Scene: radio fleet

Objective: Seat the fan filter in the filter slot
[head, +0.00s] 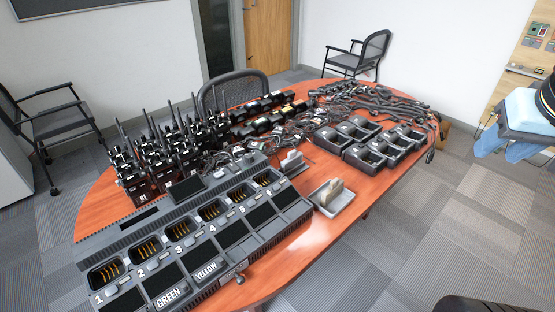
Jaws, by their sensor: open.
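The large dark multi-bay charger (205,240) lies along the table's near left edge in the head view. A small flat black panel (187,188) sits at its back edge and may be the fan filter; I cannot tell for sure. A narrow dark recess (139,216) in the charger's rear top, left of the panel, may be the filter slot. My gripper (507,145), with light blue parts, is at the right edge of the view, partly cut off. It is open, off the table and far from the charger. Nothing shows between its fingers.
Radios (150,165) with upright antennas stand behind the charger. Two grey trays with beige blocks, the nearer one (332,197), sit to its right. Single chargers (365,150) and cables fill the table's far right. Chairs stand behind; floor at right is clear.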

